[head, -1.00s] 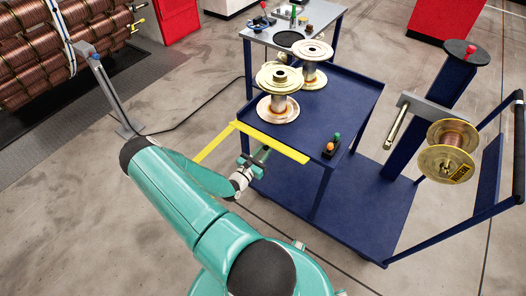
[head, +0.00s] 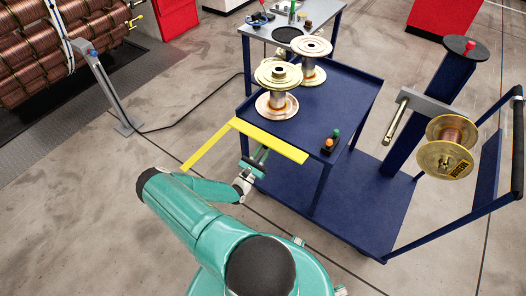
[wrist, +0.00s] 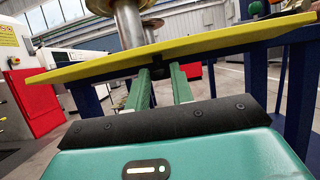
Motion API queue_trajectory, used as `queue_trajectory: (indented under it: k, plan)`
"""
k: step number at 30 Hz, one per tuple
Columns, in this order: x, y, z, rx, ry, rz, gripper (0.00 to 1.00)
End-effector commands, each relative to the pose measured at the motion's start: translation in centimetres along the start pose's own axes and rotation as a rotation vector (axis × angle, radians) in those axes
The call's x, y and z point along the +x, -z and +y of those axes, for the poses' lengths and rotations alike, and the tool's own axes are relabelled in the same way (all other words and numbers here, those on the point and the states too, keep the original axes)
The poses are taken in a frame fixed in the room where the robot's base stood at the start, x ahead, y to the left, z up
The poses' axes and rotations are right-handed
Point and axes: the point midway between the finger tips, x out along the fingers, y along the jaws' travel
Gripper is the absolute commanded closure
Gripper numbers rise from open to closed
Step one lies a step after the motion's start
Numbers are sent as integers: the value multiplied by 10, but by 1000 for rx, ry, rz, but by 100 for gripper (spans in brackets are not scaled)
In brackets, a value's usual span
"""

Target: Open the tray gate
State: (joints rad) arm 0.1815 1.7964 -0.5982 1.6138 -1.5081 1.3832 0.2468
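The tray gate appears to be the yellow bar (head: 270,139) along the front edge of the blue cart's top tray (head: 345,97). In the wrist view the yellow bar (wrist: 200,46) crosses above my fingers. My gripper (head: 257,158) is just below and in front of the bar, near its left half. In the wrist view my gripper (wrist: 160,78) has its two green fingers apart, pointing under the bar. A small dark piece (wrist: 153,95) shows between them; I cannot tell whether they touch it.
Two brass spools (head: 277,88) (head: 312,62) stand on the tray. A small button box (head: 330,143) sits at its right front. Another spool (head: 445,148) is on the post at right. A second yellow strip (head: 208,146) runs lower left from the tray corner.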

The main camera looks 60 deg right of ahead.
Motion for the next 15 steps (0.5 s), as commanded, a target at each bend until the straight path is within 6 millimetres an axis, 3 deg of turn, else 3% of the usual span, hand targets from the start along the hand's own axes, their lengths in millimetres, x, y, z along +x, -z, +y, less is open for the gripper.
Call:
queue_trajectory:
  k: [1, 3, 15]
  plan:
    - [0, 0, 1, 2, -2, 0, 69]
    - [0, 0, 1, 1, -2, 0, 55]
    - [-7, 0, 1, 1, -2, 1, 55]
